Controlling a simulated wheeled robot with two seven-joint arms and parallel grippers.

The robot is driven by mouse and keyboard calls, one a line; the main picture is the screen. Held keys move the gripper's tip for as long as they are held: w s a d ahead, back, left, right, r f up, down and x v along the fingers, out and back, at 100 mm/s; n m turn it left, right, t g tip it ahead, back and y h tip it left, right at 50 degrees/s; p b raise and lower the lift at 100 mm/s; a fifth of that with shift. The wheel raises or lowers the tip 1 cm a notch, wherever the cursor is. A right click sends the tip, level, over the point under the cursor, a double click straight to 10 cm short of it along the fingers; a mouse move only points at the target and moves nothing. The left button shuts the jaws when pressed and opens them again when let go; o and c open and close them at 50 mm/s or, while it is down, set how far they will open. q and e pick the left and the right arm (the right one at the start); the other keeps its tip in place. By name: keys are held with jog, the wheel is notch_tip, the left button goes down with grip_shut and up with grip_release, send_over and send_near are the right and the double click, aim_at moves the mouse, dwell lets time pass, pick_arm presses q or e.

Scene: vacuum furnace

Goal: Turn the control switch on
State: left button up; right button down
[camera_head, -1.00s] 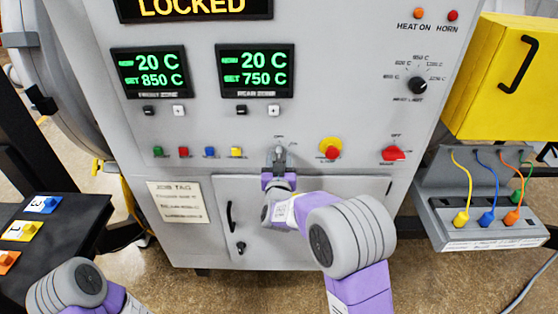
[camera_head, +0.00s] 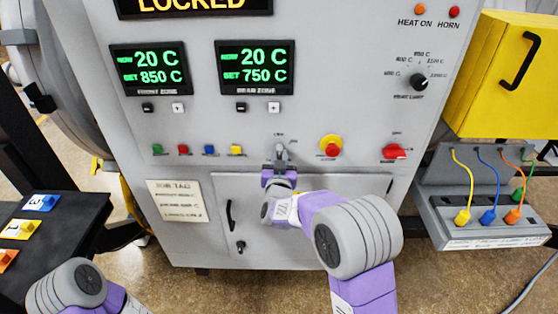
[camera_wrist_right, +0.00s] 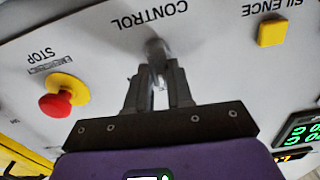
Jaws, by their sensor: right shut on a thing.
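The control switch (camera_head: 280,149) is a small grey knob on the furnace's grey front panel, between the yellow button and the red emergency stop. My right gripper (camera_head: 279,160) reaches it from below and is shut on it. In the right wrist view the switch (camera_wrist_right: 157,50) shows blurred between the fingertips of my right gripper (camera_wrist_right: 157,70), under the upside-down word CONTROL. The fingers hide part of the switch, so its exact setting is hard to read. My left arm shows at the lower left, but its gripper is out of view.
The emergency stop (camera_head: 331,147) sits close to the right of the switch; it also shows in the wrist view (camera_wrist_right: 57,104). The yellow button (camera_head: 237,150) is to the left. A red rotary switch (camera_head: 395,151) is farther right. A cabinet door (camera_head: 330,230) lies below.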

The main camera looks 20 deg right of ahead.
jog(key=m+b, duration=0.2)
jog(key=b, duration=0.1)
jog(key=m+b, duration=0.2)
jog(key=m, duration=0.1)
jog(key=m+b, duration=0.2)
jog(key=b, duration=0.1)
jog(key=shift+d+f+m+b, duration=0.2)
jog(key=shift+f+m+b, duration=0.05)
jog(key=shift+m+b, duration=0.1)
jog(key=shift+r+m+b, duration=0.1)
jog(key=shift+m+b, duration=1.5)
jog(key=shift+m, duration=0.15)
jog(key=c, duration=1)
grip_release()
jog(key=shift+s, duration=0.1)
jog(key=v, duration=0.7)
jog(key=shift+s+p, duration=0.3)
jog(key=shift+p, duration=0.05)
jog(key=shift+a+r, duration=0.1)
